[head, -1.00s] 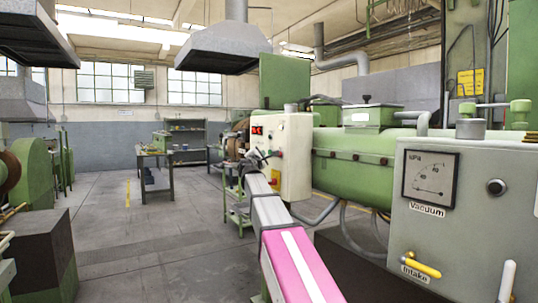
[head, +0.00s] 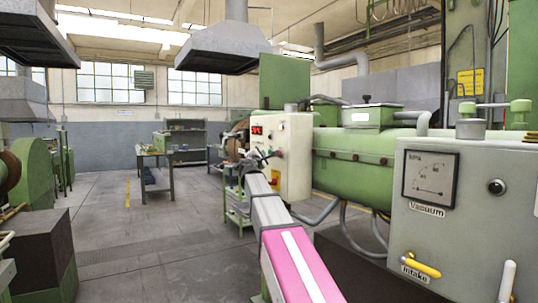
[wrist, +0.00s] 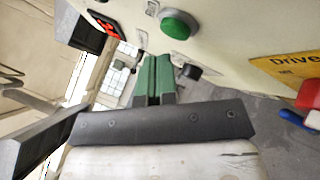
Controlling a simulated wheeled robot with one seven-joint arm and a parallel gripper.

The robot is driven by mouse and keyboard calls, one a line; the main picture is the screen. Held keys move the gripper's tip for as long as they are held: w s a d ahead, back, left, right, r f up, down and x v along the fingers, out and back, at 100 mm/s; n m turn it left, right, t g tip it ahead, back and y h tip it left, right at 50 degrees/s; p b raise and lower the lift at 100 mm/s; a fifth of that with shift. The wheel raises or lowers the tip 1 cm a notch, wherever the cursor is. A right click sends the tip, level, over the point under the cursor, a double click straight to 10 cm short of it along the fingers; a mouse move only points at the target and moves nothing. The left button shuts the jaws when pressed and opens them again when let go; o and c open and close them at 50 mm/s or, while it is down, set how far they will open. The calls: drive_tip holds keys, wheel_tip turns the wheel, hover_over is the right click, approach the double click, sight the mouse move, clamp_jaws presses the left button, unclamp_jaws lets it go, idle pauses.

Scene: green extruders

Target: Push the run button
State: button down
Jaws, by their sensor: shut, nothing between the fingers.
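A round green button (wrist: 177,24) stands out from the pale control panel (wrist: 235,30) near the top of the wrist view. No readable word shows on it. My gripper (wrist: 156,64) is shut and empty. Its two green fingers lie together, and in the picture their tips are below and a little left of the button, apart from it. In the head view the cream control box (head: 295,150) stands in the middle, with my gripper (head: 254,160) at its left side. The gripper is small there, and its gap to the panel cannot be judged.
On the panel are a red digital display (wrist: 107,28), a black knob (wrist: 190,72), a yellow "Drive" label (wrist: 290,68) and a red control (wrist: 309,96). A green extruder barrel (head: 350,155) and a grey vacuum cabinet (head: 455,210) stand to the right. The floor (head: 150,240) at left is open.

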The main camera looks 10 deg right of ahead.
drive_tip(key=shift+d, duration=0.15)
idle(0.4)
drive_tip(key=shift+w+d, duration=0.15)
drive_tip(key=shift+d, duration=0.1)
drive_tip(key=shift+w+d, duration=0.1)
drive_tip(key=shift+d, duration=0.25)
idle(1.0)
drive_tip(key=shift+a, duration=0.1)
drive_tip(key=shift+s+a, duration=0.25)
drive_tip(key=shift+a, duration=0.4)
drive_tip(key=a, duration=0.1)
drive_tip(key=s+a, duration=0.1)
drive_tip(key=a, duration=0.2)
drive_tip(key=shift+s+a, duration=0.3)
drive_tip(key=shift+a, duration=0.05)
idle(0.5)
